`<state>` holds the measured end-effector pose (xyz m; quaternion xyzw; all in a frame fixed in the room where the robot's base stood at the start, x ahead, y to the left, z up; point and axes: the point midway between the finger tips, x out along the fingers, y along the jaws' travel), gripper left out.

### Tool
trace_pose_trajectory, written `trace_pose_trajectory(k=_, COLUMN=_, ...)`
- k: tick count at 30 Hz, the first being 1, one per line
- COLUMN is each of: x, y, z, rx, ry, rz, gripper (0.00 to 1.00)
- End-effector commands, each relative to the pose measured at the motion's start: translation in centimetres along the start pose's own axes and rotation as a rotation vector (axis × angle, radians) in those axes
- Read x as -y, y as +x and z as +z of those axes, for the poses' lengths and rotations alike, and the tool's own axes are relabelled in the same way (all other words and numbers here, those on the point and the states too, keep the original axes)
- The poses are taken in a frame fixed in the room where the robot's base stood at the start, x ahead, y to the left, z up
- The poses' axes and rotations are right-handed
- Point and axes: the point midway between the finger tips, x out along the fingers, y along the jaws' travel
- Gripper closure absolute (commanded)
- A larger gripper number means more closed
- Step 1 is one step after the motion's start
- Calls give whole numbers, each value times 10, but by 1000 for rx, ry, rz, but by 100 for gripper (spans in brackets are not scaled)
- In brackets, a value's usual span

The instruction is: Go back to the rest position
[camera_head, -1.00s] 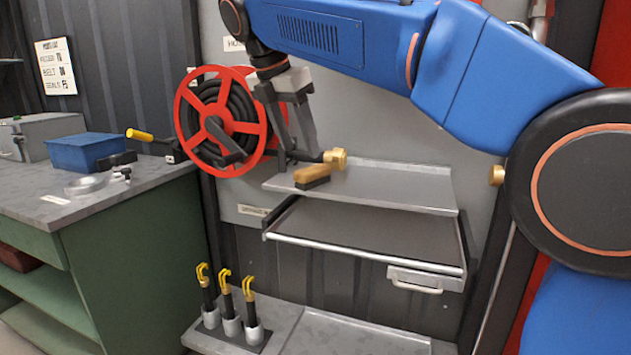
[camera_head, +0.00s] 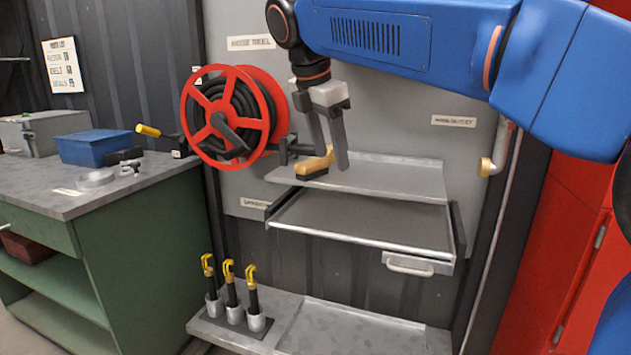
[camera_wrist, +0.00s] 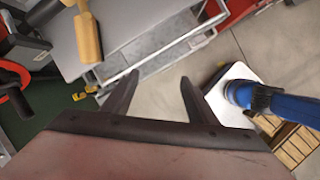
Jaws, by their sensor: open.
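My gripper (camera_head: 334,150) hangs from my blue arm in front of the grey wall panel, its two dark fingers apart with nothing between them. In the wrist view my gripper (camera_wrist: 160,85) also shows spread fingers over bare floor. Behind the fingers in the head view, a brush with a tan wooden handle (camera_head: 317,164) lies on the upper grey shelf (camera_head: 405,178). The brush handle also shows in the wrist view (camera_wrist: 87,38), to the left of the fingers and apart from them.
A red hose reel (camera_head: 233,117) with a crank is left of my gripper. An open drawer (camera_head: 365,225) juts out below the shelf. A green workbench (camera_head: 125,245) stands left, carrying a blue bin (camera_head: 88,148). Yellow-tipped tools (camera_head: 230,275) stand in holders low down. A red cabinet (camera_head: 560,240) is right.

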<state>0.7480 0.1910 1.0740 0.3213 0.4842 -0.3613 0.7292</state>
Motion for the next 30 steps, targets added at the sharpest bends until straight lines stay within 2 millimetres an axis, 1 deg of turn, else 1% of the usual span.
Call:
trace_pose_trajectory(k=1, x=9, y=4, z=7, rx=-6, ry=42, rz=2, gripper=47)
trace_pose_trajectory(k=5, x=38, y=21, z=24, rx=-25, ry=189, rz=8, gripper=47)
trace_pose_trajectory(k=8, x=69, y=39, z=38, rx=-47, ry=346, rz=14, gripper=47)
trace_pose_trajectory(k=9, x=82, y=47, z=42, rx=-57, ry=415, rz=17, gripper=47)
trace_pose_trajectory(k=11, x=102, y=60, z=48, rx=-72, ry=517, rz=19, gripper=47)
trace_pose_trajectory(k=12, x=116, y=68, z=51, rx=-81, ry=586, rz=21, gripper=47)
trace_pose_trajectory(k=14, x=137, y=81, z=54, rx=-97, ry=690, rz=23, gripper=47)
trace_pose_trajectory(k=15, x=151, y=90, z=56, rx=-106, ry=759, rz=24, gripper=47)
trace_pose_trajectory(k=19, x=196, y=119, z=57, rx=-139, ry=989, rz=26, gripper=47)
trace_pose_trajectory(k=23, x=241, y=149, z=52, rx=-172, ry=1223, rz=25, gripper=47)
trace_pose_trajectory(k=24, x=254, y=159, z=50, rx=-183, ry=1295, rz=26, gripper=47)
trace_pose_trajectory(k=26, x=274, y=174, z=45, rx=-198, ry=1405, rz=25, gripper=47)
trace_pose_trajectory(k=30, x=320, y=210, z=29, rx=-236, ry=1663, rz=23, gripper=47)
